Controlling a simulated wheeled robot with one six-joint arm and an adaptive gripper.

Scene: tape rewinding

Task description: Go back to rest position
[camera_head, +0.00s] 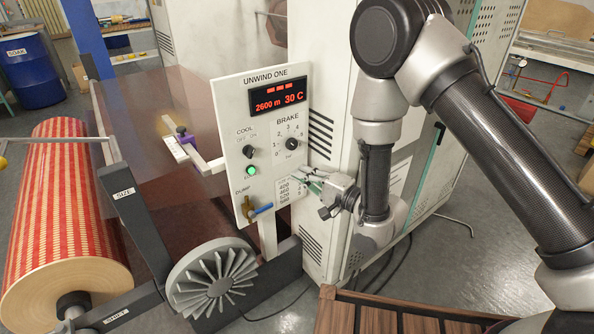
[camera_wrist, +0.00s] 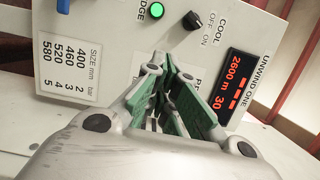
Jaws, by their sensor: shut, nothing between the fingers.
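My gripper (camera_head: 308,182) is at the lower right of the white UNWIND ONE control panel (camera_head: 231,118), in front of its size table (camera_head: 289,191) in the head view. The gripper also shows in the wrist view (camera_wrist: 168,68), with its green-padded fingers shut and empty. They point toward the panel face and hide part of it, including the brake dial in that view. Whether the fingertips touch the panel cannot be told. The display (camera_head: 278,95) reads 2600 m and 30 C. The green button (camera_head: 251,170) is lit; the black COOL knob (camera_head: 248,151) is above it.
A brass valve with a blue handle (camera_head: 261,210) juts from the panel's lower edge. A large red-patterned roll (camera_head: 66,210) lies at left, beside a grey finned wheel (camera_head: 212,281). A white cabinet (camera_head: 325,60) stands behind my arm. A wooden-topped surface (camera_head: 385,320) is at the bottom.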

